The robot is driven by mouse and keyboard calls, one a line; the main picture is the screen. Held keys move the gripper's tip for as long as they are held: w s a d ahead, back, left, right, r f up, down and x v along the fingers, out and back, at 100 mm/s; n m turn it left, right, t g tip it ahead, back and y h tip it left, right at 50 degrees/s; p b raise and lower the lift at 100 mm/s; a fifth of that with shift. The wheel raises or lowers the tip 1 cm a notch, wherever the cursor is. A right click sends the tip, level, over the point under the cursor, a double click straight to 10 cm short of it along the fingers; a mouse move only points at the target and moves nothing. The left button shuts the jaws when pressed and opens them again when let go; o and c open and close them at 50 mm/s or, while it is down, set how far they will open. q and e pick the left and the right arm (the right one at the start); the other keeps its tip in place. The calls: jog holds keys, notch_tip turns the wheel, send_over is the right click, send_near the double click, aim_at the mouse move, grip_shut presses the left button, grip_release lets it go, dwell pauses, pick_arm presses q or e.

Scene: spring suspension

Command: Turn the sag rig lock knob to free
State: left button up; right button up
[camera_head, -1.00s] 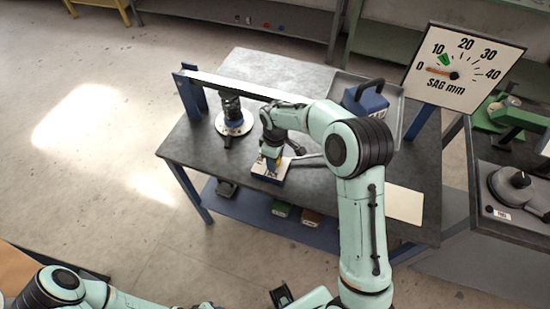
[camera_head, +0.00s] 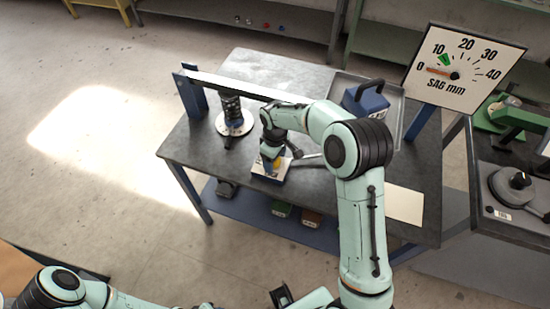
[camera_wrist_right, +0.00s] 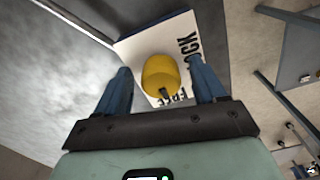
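The yellow lock knob (camera_wrist_right: 160,76) sits on a white label plate (camera_wrist_right: 136,47) printed LOCK and FREE. A dark mark on the knob's near side points toward the word FREE. In the head view the knob (camera_head: 279,163) shows beside my right gripper (camera_head: 270,160), over the plate (camera_head: 268,178) on the bench. In the right wrist view my right gripper (camera_wrist_right: 162,90) is open, with its blue fingers on either side of the knob and a visible gap at each.
The spring unit (camera_head: 234,122) stands left of my right gripper under a long beam (camera_head: 228,85). The SAG mm dial (camera_head: 463,67) has its red needle near 0. A blue weight with a black handle (camera_head: 366,100) sits in a tray. A pale sheet (camera_head: 404,204) lies at right.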

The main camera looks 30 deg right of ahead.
pick_arm(q)
jog(key=shift+w+r+p, duration=0.45)
jog(key=shift+r+p, duration=0.15)
jog(key=shift+r, duration=0.1)
pick_arm(e)
notch_tip(320, 180, up, 13)
jog(key=shift+r, duration=0.2)
pick_arm(q)
jog(key=shift+s, duration=0.15)
pick_arm(e)
jog(key=shift+s+f, duration=0.1)
